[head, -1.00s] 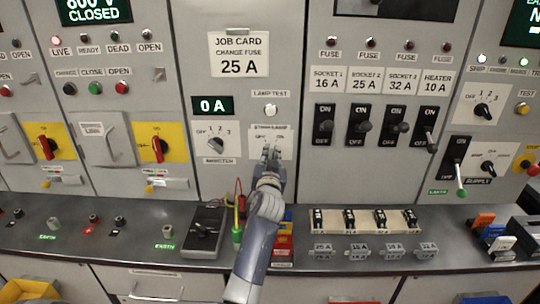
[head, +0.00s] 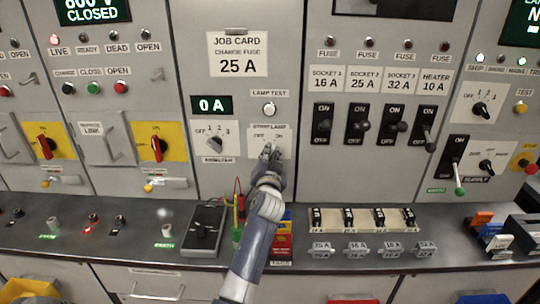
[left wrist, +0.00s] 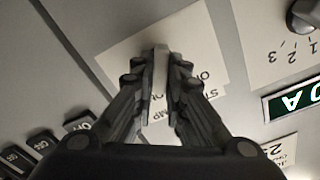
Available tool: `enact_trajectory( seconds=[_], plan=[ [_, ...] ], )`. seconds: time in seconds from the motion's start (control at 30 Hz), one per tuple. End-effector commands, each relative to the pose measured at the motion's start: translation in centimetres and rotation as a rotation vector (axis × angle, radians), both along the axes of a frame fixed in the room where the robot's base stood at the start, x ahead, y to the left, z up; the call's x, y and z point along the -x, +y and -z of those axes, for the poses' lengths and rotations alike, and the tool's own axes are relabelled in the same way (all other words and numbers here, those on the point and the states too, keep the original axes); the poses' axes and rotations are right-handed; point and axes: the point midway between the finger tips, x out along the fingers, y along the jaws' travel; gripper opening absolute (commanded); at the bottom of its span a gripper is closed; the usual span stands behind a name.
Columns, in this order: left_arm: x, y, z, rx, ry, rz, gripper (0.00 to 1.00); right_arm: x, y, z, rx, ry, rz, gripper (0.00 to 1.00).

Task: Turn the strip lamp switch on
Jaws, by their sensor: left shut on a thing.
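The strip lamp switch sits on a white plate (head: 284,144) marked STRIP LAMP, OFF and ON, in the middle panel below the lamp test button. My left gripper (head: 270,152) is at this plate, reaching up from below, and covers the switch in the head view. In the left wrist view the fingers (left wrist: 160,85) are shut on a pale, narrow switch knob (left wrist: 160,62) in front of the plate (left wrist: 118,62). The fingers partly hide the plate's lettering, so I cannot tell which mark the knob points to. My right gripper is not in view.
A rotary ammeter switch (head: 215,145) is just left, with the 0 A display (head: 212,105) above it. The lamp test button (head: 269,109) is close above my gripper. Test leads (head: 238,210) stand on the bench below.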

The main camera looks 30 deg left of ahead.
Motion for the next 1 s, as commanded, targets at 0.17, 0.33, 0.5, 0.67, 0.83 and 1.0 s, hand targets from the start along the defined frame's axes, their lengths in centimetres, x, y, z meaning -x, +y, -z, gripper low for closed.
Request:
enact_trajectory(
  seconds=[0.17,0.33,0.5,0.67,0.83,1.0],
  plan=[
    [0.0,0.1,-0.4,-0.008,-0.005,-0.001,0.26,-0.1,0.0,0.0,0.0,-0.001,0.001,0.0],
    [0.0,0.1,-0.3,-0.004,-0.003,-0.001,0.33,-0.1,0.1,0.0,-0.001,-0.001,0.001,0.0],
    [0.0,0.0,-0.2,-0.003,-0.003,0.0,0.33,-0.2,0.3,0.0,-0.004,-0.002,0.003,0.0],
    [0.7,-0.4,0.0,-0.001,0.0,0.001,0.33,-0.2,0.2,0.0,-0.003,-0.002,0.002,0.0],
    [2.7,-1.6,0.0,-0.001,-0.002,0.0,0.33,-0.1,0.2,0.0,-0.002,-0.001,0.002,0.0],
    [5.5,-3.4,0.0,0.0,-0.001,0.001,0.33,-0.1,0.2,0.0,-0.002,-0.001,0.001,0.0]
  ],
)
